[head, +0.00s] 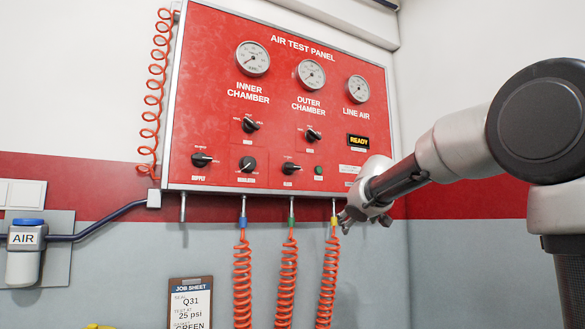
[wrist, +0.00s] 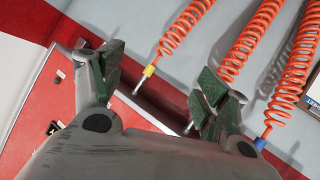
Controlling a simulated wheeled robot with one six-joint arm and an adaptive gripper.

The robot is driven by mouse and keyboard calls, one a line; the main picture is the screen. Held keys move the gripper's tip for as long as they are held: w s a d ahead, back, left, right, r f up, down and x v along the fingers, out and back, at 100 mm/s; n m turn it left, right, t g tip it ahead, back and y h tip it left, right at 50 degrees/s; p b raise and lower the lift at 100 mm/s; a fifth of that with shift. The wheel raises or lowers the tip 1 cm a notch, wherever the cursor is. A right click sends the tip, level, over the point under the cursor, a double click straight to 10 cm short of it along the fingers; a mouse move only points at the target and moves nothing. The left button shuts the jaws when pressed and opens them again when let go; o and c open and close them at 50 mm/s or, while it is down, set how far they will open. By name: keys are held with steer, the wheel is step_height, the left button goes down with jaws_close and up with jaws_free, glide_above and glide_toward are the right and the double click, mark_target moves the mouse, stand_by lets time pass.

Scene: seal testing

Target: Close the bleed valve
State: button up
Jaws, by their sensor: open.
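The red air test panel (head: 215,120) hangs on the wall in the head view. It carries several black knobs; their small labels are mostly too small to read. In the bottom row are the supply knob (head: 202,160), the regulator knob (head: 247,164) and a third black knob (head: 290,168). I cannot tell for sure which is the bleed valve. My gripper (head: 344,222) is open and empty below the panel's lower right edge, by the yellow-collared hose. In the wrist view its green-padded fingers (wrist: 157,88) are spread, with that hose's end showing beyond them.
Three orange coiled hoses hang under the panel, with blue (head: 242,222), green (head: 291,220) and yellow (head: 333,222) collars. Another orange coil (head: 152,100) hangs at its left. A blue-topped air unit (head: 25,250) is at lower left. A job sheet (head: 190,303) is below.

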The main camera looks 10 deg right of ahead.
steer(key=w+a+r+n+t+y, duration=0.1)
steer(key=w+a+r+t+y, duration=0.15)
steer(key=w+a+r, duration=0.45)
steer(key=t+y, duration=0.2)
steer(key=y, duration=0.4)
glide_toward(294, 165)
steer(key=x, duration=0.3)
steer(key=shift+w+a+r+n+g, duration=0.15)
steer(key=shift+w+a+n+g, duration=0.15)
steer(key=shift+w, duration=0.15)
steer(key=x, duration=0.7)
steer(key=shift+d, duration=0.15)
steer(key=c, duration=1)
